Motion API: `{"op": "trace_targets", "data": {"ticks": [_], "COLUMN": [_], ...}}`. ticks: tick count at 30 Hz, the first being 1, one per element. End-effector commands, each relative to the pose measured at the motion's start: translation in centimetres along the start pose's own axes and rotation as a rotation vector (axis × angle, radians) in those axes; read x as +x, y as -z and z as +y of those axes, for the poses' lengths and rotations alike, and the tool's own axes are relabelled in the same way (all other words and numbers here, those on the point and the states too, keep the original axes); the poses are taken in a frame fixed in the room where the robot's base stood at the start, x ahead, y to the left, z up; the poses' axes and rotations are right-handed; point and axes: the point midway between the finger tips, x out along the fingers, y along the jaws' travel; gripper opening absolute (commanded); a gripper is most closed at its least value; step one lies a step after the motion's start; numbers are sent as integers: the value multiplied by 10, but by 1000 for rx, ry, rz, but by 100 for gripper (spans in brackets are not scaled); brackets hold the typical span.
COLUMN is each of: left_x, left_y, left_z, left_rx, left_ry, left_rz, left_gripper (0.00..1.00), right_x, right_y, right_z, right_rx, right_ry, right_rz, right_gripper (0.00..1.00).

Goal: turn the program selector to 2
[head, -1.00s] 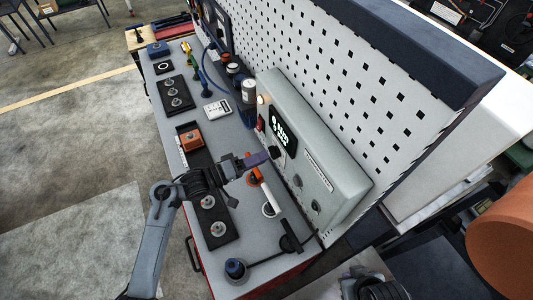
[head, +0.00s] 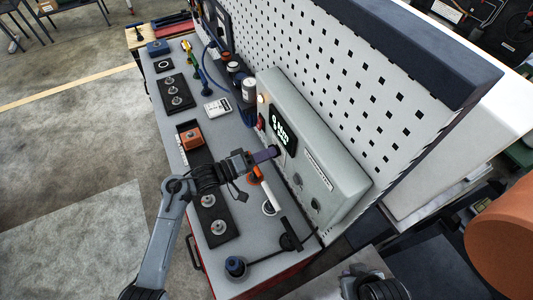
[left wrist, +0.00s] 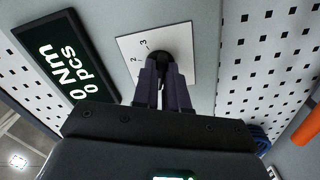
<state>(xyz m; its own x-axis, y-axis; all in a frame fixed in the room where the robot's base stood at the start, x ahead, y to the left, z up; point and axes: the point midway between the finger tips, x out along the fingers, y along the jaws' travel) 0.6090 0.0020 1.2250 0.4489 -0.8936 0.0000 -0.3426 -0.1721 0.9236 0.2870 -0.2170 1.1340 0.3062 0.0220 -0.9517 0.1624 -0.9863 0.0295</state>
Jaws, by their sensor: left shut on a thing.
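The program selector is a black knob (left wrist: 164,58) on a white dial plate (left wrist: 182,42) on the grey control box (head: 318,178). The digits 2 and 3 show on the plate; the rest of the scale and the knob's pointer are hidden, so its setting cannot be told. My left gripper (head: 272,152) reaches the box front from the left and is shut on the knob. Its dark purple fingers (left wrist: 163,84) sit on either side of the knob in the left wrist view. My right gripper (head: 372,288) shows only partly at the bottom edge; its jaws are not clear.
A dark display (head: 282,133) with white text, reading Nm and pcs, sits beside the dial. A red switch (head: 261,122) and other knobs (head: 315,204) are on the same box. An orange and white tool (head: 262,183) lies below my left gripper. A perforated panel (head: 345,75) stands behind.

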Motion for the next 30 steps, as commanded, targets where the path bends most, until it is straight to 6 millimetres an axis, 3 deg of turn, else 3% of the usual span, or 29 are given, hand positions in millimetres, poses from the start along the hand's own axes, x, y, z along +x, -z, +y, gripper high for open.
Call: {"op": "trace_targets", "data": {"ticks": [14, 30], "left_x": [0, 0], "left_y": [-1, -2], "left_z": [-1, -3], "left_rx": [111, 588], "left_ry": [1, 0], "left_rz": [-2, -3], "left_gripper": [0, 0], "right_x": [4, 24], "right_y": [-2, -8], "right_z": [0, 1], "right_rx": [-3, -9], "right_ry": [-2, -7], "right_rz": [-1, -2], "right_gripper": [0, 0]}}
